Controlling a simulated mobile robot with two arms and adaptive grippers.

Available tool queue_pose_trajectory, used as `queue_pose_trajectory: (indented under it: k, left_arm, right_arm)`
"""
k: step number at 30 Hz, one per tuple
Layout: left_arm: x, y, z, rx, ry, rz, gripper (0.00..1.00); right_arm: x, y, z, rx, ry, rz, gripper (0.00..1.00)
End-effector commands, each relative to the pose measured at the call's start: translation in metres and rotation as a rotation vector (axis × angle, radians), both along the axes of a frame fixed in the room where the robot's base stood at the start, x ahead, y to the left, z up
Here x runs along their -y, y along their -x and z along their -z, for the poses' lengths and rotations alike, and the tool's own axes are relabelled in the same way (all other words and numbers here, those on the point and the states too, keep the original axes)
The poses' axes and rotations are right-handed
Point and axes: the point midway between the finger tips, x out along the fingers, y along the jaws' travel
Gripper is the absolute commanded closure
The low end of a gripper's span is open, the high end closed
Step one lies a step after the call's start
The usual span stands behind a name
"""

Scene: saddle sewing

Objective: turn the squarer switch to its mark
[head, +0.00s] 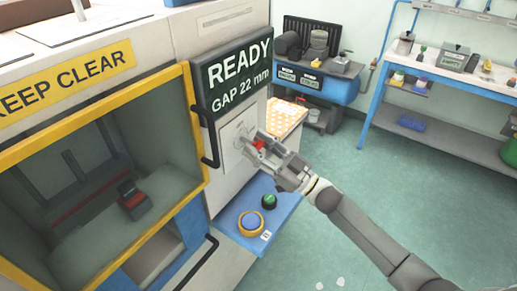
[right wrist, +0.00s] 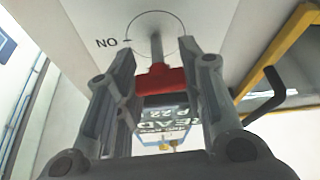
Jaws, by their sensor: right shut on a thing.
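The squarer switch has a red handle (head: 259,144) on the pale panel of the machine's front, under the READY sign. In the right wrist view the red handle (right wrist: 160,80) sits on a grey stem in front of a thin drawn circle (right wrist: 137,17). A short mark with the letters NO (right wrist: 106,42) is at the circle's left side; further lettering is out of view. My right gripper (head: 256,145) is shut on the red handle, one finger on each side in the right wrist view (right wrist: 163,78). My left gripper is not in view.
A dark sign (head: 238,75) reads READY, GAP 22 mm. Black door handles (head: 212,150) stick out beside the panel. Open floor lies to the right.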

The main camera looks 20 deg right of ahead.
Motion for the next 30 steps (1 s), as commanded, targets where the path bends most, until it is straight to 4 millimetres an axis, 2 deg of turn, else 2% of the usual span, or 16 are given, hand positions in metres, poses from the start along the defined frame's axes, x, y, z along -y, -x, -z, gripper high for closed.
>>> queue_pose_trajectory:
  k: [12,30]
  left_arm:
    - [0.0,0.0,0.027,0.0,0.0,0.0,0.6]
    - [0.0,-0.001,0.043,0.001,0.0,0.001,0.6]
  right_arm:
    - [0.001,-0.001,0.002,0.237,0.304,0.0,0.88]
    - [0.001,-0.001,0.0,0.587,0.753,0.0,0.88]
